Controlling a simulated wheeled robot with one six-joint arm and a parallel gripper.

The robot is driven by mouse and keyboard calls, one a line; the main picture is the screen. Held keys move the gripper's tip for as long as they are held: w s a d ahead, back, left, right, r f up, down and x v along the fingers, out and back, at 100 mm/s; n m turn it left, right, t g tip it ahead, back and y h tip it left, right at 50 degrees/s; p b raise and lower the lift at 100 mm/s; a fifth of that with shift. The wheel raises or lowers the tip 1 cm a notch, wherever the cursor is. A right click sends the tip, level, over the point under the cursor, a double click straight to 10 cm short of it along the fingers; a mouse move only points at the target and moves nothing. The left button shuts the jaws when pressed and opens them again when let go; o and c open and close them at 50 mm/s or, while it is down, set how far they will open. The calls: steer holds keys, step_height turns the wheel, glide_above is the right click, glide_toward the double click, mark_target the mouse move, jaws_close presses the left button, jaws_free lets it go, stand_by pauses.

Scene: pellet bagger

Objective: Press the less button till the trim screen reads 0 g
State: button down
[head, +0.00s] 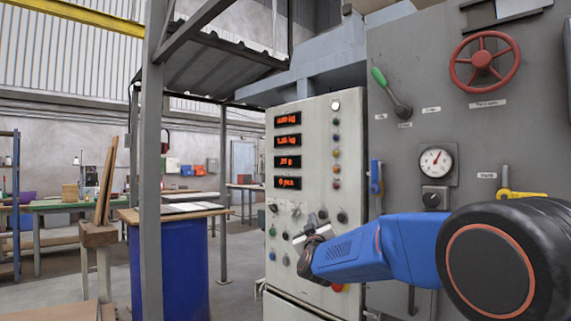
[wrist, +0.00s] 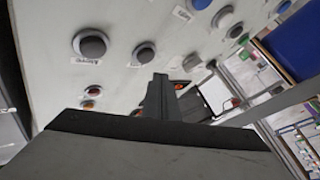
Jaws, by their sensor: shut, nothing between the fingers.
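The control panel (head: 310,150) stands mid-view with several red-lit screens in a column. The third screen (head: 287,162) shows a small number in g, perhaps 25 g or 20 g; I cannot tell which screen is the trim one. Knobs and buttons fill the panel's lower part; their labels are too small to read, so the less button cannot be told apart. My gripper (head: 306,237) is shut and empty, in front of these lower controls. In the wrist view its fingers (wrist: 158,92) point at the panel, near a dark round control (wrist: 144,53); contact cannot be judged.
Right of the panel is a grey machine wall with a green-handled lever (head: 391,92), red handwheel (head: 485,62), gauge (head: 436,161) and yellow handle (head: 520,194). A steel post (head: 151,160) and blue drum (head: 170,268) stand to the left.

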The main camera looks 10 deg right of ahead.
steer(key=s+a, duration=0.2)
steer(key=a, duration=0.1)
steer(key=shift+s+a, duration=0.3)
steer(key=shift+s, duration=0.05)
stand_by(2.3)
